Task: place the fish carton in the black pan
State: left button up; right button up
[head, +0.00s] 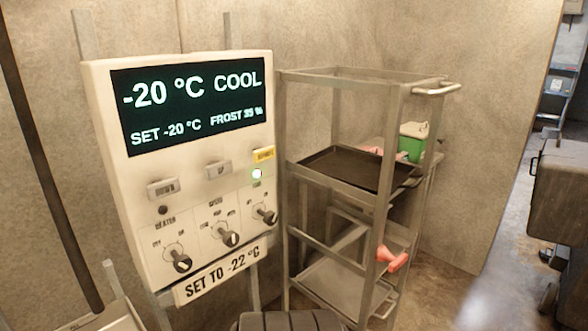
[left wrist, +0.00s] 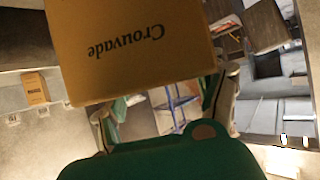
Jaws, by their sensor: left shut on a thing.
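My left gripper (left wrist: 165,110) is seen only in the left wrist view. It is shut on a brown carton (left wrist: 140,45) with the word "Crouvade", upside down in the picture. The carton is held up across the fingers. No picture of fish shows on its visible face, so I cannot tell from that whether it is the fish carton. The black pan (head: 350,168) lies flat and looks empty on the upper shelf of a metal rack in the head view. My right gripper is in neither view.
The metal rack (head: 335,76) has posts and a handle around the pan. A green and white box (head: 412,142) stands behind it, and a red object (head: 392,259) hangs lower. A control panel (head: 190,150) is to the left. Another brown carton (left wrist: 35,88) sits farther off.

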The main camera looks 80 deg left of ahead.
aim_at(355, 172)
jog(key=u, duration=2.15)
